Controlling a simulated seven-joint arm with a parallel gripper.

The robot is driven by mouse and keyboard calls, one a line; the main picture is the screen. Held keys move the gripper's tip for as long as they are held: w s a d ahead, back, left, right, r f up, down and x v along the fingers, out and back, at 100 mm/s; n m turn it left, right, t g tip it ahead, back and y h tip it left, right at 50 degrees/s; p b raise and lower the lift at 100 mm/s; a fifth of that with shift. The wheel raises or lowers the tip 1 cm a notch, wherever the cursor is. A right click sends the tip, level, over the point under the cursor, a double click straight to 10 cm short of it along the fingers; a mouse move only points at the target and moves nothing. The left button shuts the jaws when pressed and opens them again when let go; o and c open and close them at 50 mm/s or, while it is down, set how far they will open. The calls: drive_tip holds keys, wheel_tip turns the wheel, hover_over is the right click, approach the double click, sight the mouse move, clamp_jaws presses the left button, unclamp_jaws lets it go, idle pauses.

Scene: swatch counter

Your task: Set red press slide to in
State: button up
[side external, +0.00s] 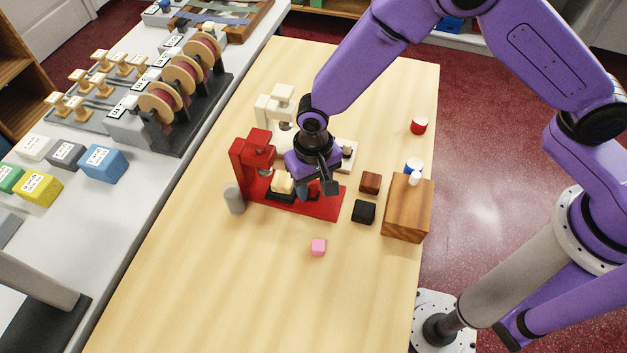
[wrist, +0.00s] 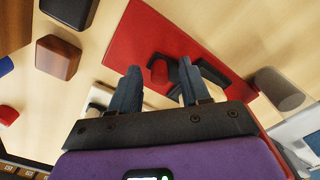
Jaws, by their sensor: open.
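The red press (side external: 258,148) stands on its red base plate (side external: 322,211), left of my gripper in the side external view. Its black slide carries a cream block (side external: 283,184), which shows just right of and below the press head. A red knob (wrist: 158,72) stands on the plate beside the black slide part in the wrist view. My gripper (side external: 318,190) is open, pointing down low over the right part of the plate. In the wrist view its fingertips (wrist: 160,70) appear on either side of the knob. I cannot tell whether they touch it.
A white press (side external: 282,97) stands behind. A brown block (side external: 370,182), black block (side external: 363,211) and wooden box (side external: 405,212) are to the right. The table's front is clear.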

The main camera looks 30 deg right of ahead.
drive_tip(key=shift+r, duration=0.1)
wheel_tip(320, 180, up, 17)
drive_tip(key=shift+r, duration=0.15)
idle(0.4)
